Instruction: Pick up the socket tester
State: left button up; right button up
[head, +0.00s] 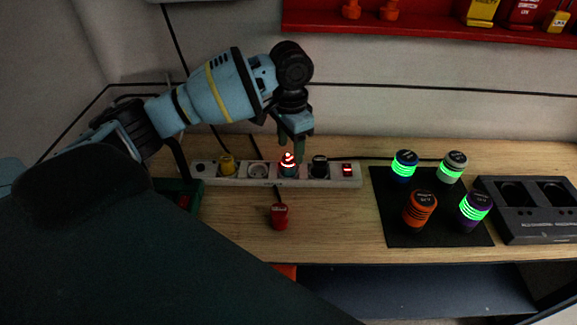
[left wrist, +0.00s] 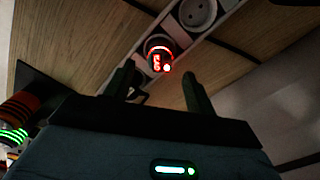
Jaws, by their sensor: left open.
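The socket tester appears to be the small device with glowing red lights (head: 288,160), plugged into a white power strip (head: 240,171) on the wooden bench. In the left wrist view, the tester (left wrist: 158,58) shows a lit red ring and red marks on its face. My left gripper (head: 292,147) points down just above the tester. In the left wrist view, the open fingers (left wrist: 158,80) lie on either side of the line to the tester, with nothing held between them. The tester's lower part is hidden in the socket. My right gripper is not in view.
A red plug-like item (head: 279,216) lies in front. A dark mat (head: 386,205) with several cylinders and a dark holder (head: 520,226) stand at right.

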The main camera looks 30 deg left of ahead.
aim_at(288, 158)
pick_arm(q)
jog(key=f, duration=0.5)
jog(key=shift+s+a, duration=0.1)
jog(key=shift+s, duration=0.2)
jog(key=shift+r, duration=0.1)
jog(key=c, duration=1.1)
jog(key=shift+o, duration=0.2)
notch_tip(288, 158, up, 10)
